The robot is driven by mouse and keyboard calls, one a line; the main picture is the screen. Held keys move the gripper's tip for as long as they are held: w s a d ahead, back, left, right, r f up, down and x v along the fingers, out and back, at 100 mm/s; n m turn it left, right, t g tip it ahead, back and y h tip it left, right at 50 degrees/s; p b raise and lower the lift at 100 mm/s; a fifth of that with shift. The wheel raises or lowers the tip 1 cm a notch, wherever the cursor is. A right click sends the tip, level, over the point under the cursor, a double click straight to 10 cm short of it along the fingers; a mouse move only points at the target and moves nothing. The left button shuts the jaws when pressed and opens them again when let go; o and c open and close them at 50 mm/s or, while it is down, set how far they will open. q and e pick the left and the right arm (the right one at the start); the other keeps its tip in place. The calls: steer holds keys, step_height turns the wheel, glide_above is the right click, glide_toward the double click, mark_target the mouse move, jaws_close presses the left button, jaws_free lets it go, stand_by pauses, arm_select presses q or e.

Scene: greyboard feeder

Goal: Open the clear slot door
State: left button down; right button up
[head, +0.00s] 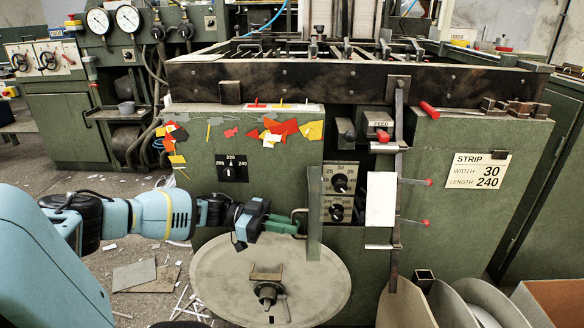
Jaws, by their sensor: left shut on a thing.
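The clear slot door (314,214) is a narrow, upright, greyish see-through panel on the green machine front, just left of the dial panel. It looks narrow, as if seen at a steep angle; how far it stands open I cannot tell. The fingers hide part of the handle. My right gripper is not in view.
A large round grey disc (325,285) with a hub sits below my left gripper. Dials (340,183) and red-tipped levers (415,182) lie to the right. A white strip (380,200) hangs beside a vertical bar. Scraps litter the floor at left.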

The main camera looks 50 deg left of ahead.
arm_select(q)
steer(key=shift+w+a+r, duration=0.2)
steer(key=shift+a+r, duration=0.1)
steer(key=shift+a, duration=0.35)
steer(key=c, duration=1.6)
jaws_free()
steer(key=shift+w+f, duration=0.1)
steer(key=shift+w, duration=0.1)
steer(key=shift+o, duration=0.2)
steer(key=shift+s+d+f, duration=0.1)
